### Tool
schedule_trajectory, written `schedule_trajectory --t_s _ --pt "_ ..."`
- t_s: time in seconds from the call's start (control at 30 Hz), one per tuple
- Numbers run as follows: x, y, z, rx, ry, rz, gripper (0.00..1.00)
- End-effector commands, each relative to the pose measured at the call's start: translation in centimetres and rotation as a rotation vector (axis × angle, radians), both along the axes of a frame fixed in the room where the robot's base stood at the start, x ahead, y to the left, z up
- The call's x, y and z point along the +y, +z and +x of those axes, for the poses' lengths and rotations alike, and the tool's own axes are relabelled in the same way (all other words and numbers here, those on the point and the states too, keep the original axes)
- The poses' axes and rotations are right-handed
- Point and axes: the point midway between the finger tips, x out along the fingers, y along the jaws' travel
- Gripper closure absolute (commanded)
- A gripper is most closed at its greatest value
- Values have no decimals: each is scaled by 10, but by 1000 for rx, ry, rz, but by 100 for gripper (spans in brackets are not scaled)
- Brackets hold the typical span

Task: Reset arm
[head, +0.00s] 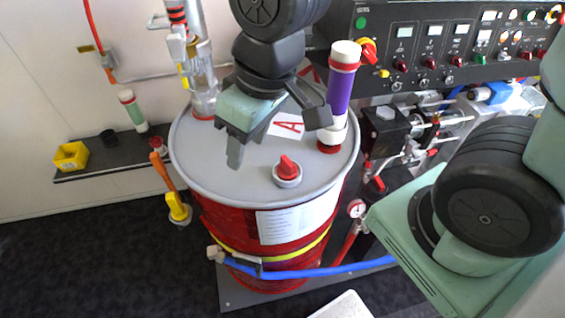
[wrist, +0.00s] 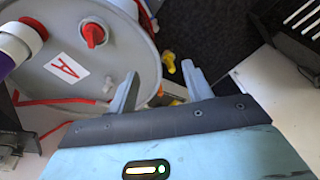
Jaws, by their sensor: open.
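My gripper (head: 279,130) hangs over the grey lid of a red drum in the head view. Its two fingers are spread apart with nothing between them. In the wrist view my gripper (wrist: 160,82) also shows open, its fingers over the drum's rim and the dark floor. The drum (head: 230,225) stands upright, with a red-handled valve knob (head: 287,170) on its lid and a white label marked A (head: 287,125). A purple cylinder with a white cap (head: 340,90) stands upright at the lid's right edge, behind my gripper's right finger.
A control panel (head: 420,50) with switches and gauges is at the back right, above metal piping (head: 400,130). A wall shelf (head: 110,155) at left holds a yellow bin (head: 71,156) and a green-banded cylinder (head: 133,110). A blue hose (head: 310,273) runs around the drum's front. The dark floor at front left is clear.

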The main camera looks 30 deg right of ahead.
Motion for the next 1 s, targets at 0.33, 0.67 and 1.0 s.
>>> schedule_trajectory --t_s 0.33,0.67,1.0 --pt "-14 -6 -79 135 132 -152 50" --pt "-13 -16 -78 134 130 -150 50" --pt "-14 -80 -77 134 131 -151 50"
